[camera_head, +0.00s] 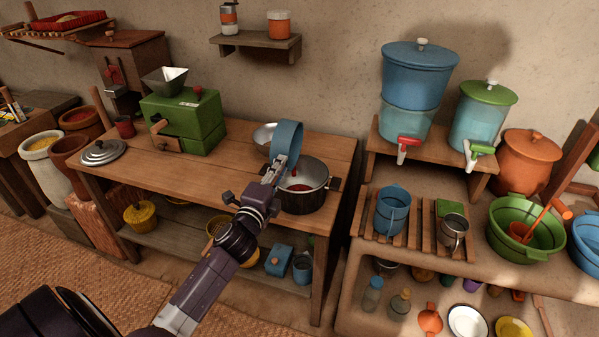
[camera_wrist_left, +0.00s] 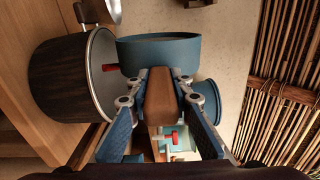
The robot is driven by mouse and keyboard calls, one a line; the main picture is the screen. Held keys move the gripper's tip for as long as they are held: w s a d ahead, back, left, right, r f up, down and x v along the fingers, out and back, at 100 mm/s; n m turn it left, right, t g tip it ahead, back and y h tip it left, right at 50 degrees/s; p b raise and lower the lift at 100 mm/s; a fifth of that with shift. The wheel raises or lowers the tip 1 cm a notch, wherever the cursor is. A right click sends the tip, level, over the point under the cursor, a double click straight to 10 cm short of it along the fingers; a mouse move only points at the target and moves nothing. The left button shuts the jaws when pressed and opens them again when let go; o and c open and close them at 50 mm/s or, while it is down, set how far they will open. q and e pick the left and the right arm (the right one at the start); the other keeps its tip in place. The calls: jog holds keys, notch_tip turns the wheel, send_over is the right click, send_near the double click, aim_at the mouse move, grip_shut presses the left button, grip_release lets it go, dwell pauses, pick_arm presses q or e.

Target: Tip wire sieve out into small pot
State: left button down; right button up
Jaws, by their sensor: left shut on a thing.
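The wire sieve, a blue round rim (camera_head: 288,142) with a brown handle, is turned up on its edge in the head view. My left gripper (camera_head: 270,184) is shut on its brown handle (camera_wrist_left: 160,100), seen between the fingers in the left wrist view. The blue rim (camera_wrist_left: 158,53) shows there beyond the fingertips; its mesh is hidden. The small pot (camera_head: 304,206) is dark with a pale rim, on the wooden table just below the sieve. Something red shows inside it. The pot (camera_wrist_left: 68,80) also shows in the left wrist view. My right gripper is not in view.
A metal bowl (camera_head: 264,134) stands behind the sieve. The green mill (camera_head: 185,122) and a metal lid (camera_head: 102,152) are left on the table (camera_head: 240,167). A slatted rack with a blue mug (camera_head: 393,210) lies right, below two water dispensers. The table's middle is clear.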

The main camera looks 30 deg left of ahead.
pick_arm(q)
jog(key=shift+w+d+m+p, duration=0.2)
jog(key=shift+d+m, duration=0.4)
jog(key=shift+m, duration=0.35)
jog(key=shift+w+d+m+p, duration=0.1)
jog(key=shift+d+m+p, duration=0.1)
jog(key=shift+d+m, duration=0.55)
dwell(1.3)
jog(key=a+n, duration=0.1)
jog(key=a+n+b, duration=0.1)
jog(key=n, duration=0.1)
jog(key=shift+s+a, duration=0.3)
jog(key=shift+a+n, duration=0.2)
jog(key=shift+n, duration=0.1)
jog(key=s+a+f+n+p, duration=0.2)
jog(key=s+a+n+p, duration=0.1)
jog(key=a+n, duration=1.1)
jog(key=shift+s+a+f+n, duration=0.2)
jog(key=shift+s+n, duration=0.05)
jog(key=shift+n, duration=2.05)
